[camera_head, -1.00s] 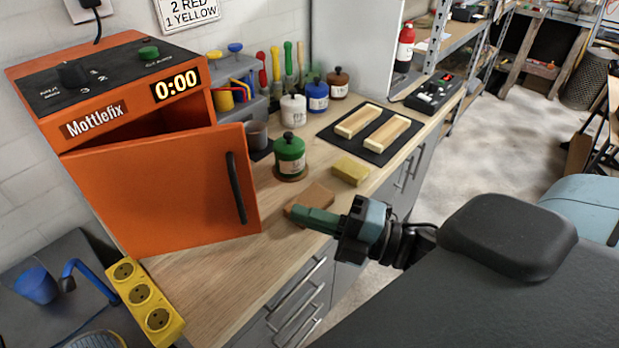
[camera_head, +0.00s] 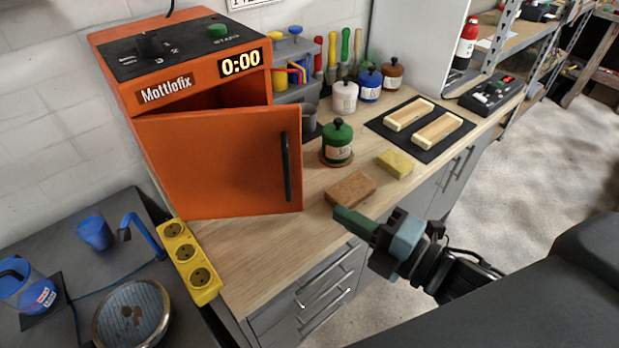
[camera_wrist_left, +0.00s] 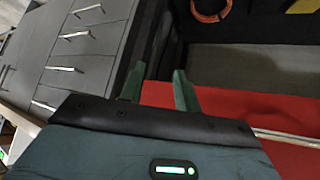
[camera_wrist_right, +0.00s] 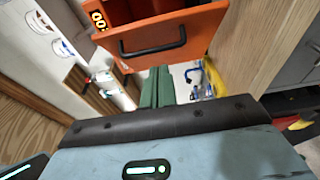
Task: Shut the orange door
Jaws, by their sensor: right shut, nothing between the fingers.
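The orange door (camera_head: 225,165) of the orange Mottlofix oven (camera_head: 180,65) stands ajar, with a dark gap above it into the cavity. Its black vertical handle (camera_head: 286,167) is near its right edge. The door also shows at the top of the right wrist view (camera_wrist_right: 165,42). My right gripper (camera_head: 342,213) is shut and empty, at the counter's front edge beside a brown block, to the right of the door and apart from it. Its closed fingers also show in the right wrist view (camera_wrist_right: 157,88). My left gripper (camera_wrist_left: 158,88) is open and empty, seen only in its wrist view.
The brown block (camera_head: 350,188), a yellow block (camera_head: 395,164) and a green jar (camera_head: 337,143) stand right of the door on the wooden counter (camera_head: 270,260). A yellow socket strip (camera_head: 190,262) lies at the left edge. The counter before the door is clear.

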